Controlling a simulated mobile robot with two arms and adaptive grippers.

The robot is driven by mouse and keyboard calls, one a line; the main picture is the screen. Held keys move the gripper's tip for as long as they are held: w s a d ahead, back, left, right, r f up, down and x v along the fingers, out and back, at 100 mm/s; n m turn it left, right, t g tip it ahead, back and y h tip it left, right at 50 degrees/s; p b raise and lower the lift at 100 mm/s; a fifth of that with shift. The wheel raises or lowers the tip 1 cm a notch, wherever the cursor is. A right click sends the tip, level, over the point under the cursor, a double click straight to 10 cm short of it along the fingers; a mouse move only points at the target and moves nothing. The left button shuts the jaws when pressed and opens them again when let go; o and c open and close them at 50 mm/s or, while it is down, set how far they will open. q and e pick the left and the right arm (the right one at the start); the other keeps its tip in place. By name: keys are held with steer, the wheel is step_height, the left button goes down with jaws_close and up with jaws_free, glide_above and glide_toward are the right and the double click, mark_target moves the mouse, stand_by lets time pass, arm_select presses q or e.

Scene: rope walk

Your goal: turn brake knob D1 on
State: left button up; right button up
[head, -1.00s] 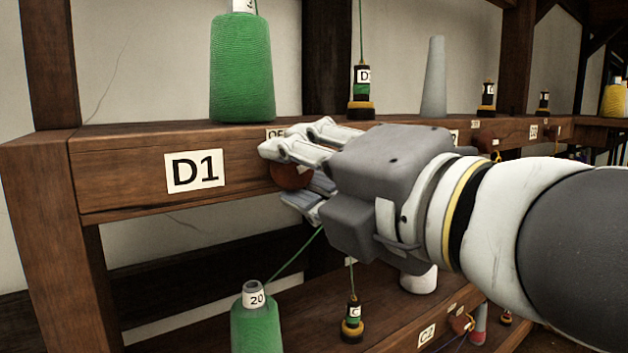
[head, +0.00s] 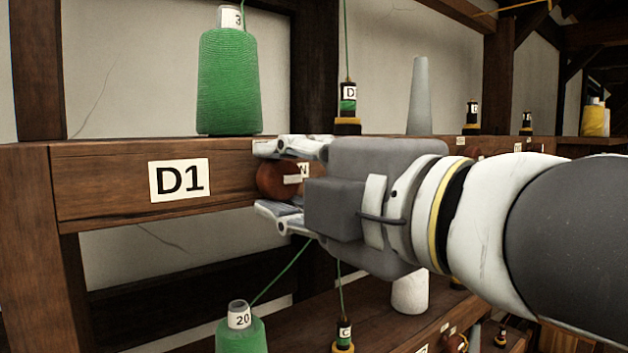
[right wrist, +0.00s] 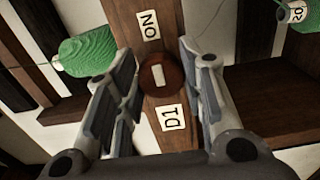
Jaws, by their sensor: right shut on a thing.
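The brake knob (head: 275,182) is a round red-brown knob on the front of the dark wooden rail, right of the white D1 label (head: 180,179). My right gripper (head: 268,178) is shut on it, one finger above and one below. The right wrist view shows the knob (right wrist: 173,72) between the fingers (right wrist: 164,82), with a white bar on its face. The bar lies roughly along the rail, in line with the ON label (right wrist: 149,25). In the head view the ON label is partly hidden by the gripper. My left gripper is in neither view.
A green thread cone (head: 228,85) stands on the rail above the D1 label. A small bobbin (head: 348,105) with a green thread and a grey cone (head: 419,95) stand farther right. Another green cone (head: 240,336) is on the lower shelf.

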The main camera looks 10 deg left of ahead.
steer(key=o, duration=1)
steer(key=shift+c, duration=0.2)
steer(key=v, duration=1.2)
